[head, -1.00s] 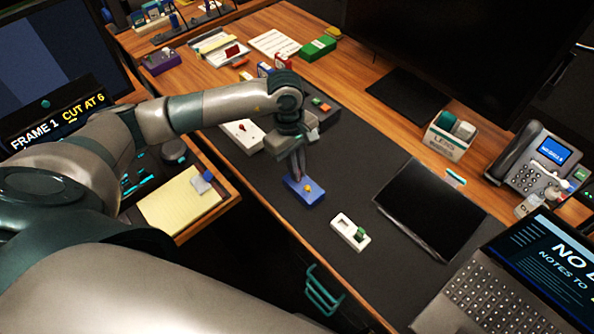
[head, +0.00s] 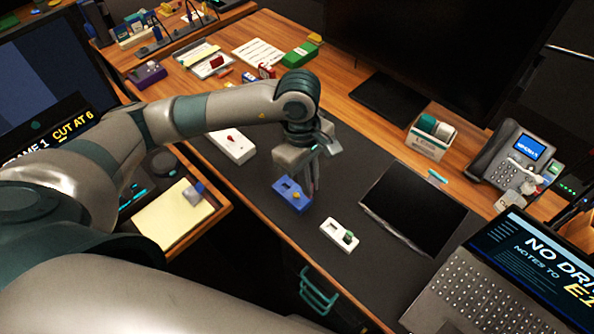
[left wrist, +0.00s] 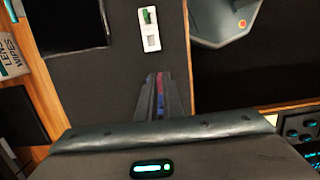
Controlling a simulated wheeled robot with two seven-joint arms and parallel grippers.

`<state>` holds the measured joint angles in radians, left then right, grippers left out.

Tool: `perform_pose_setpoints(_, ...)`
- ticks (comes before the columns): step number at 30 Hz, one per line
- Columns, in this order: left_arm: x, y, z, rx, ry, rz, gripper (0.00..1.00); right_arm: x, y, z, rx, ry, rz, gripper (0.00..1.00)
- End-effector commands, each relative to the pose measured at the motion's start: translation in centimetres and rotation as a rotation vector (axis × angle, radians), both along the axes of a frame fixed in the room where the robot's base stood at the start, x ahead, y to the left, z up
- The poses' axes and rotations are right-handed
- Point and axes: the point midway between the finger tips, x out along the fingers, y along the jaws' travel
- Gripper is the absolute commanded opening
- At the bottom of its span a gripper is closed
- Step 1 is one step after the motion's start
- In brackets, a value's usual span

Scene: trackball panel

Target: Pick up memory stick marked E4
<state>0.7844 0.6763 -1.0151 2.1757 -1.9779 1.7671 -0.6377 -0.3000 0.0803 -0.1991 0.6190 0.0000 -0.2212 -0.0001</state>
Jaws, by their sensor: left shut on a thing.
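My left gripper (head: 312,188) is shut on a small thin thing, which looks like a memory stick. In the left wrist view a narrow blue and reddish strip of it (left wrist: 160,104) shows between the fingers; no mark can be read. In the head view the fingers hide it. My right gripper is out of view.
A white box with a red switch (head: 231,147) lies behind on the mat (head: 265,215). A black tablet (head: 416,207) is at right, with a laptop (head: 470,285), a phone (head: 512,160) and a wipes box (head: 428,144) beyond. A yellow pad (head: 172,217) is at left.

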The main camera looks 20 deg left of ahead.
Motion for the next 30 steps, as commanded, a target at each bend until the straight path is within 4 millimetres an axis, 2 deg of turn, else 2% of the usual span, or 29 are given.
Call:
perform_pose_setpoints(6, -0.8, -1.6, 1.1, -0.001, 0.0, -0.001, 0.0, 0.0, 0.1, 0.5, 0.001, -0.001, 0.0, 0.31)
perform_pose_setpoints(25, -0.9, -1.8, 1.2, 0.0, 0.0, 0.0, 0.0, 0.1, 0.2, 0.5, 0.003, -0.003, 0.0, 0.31)
perform_pose_setpoints(30, -0.9, -2.6, 1.2, -0.002, 0.001, -0.006, 0.0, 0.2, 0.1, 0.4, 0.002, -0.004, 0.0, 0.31)
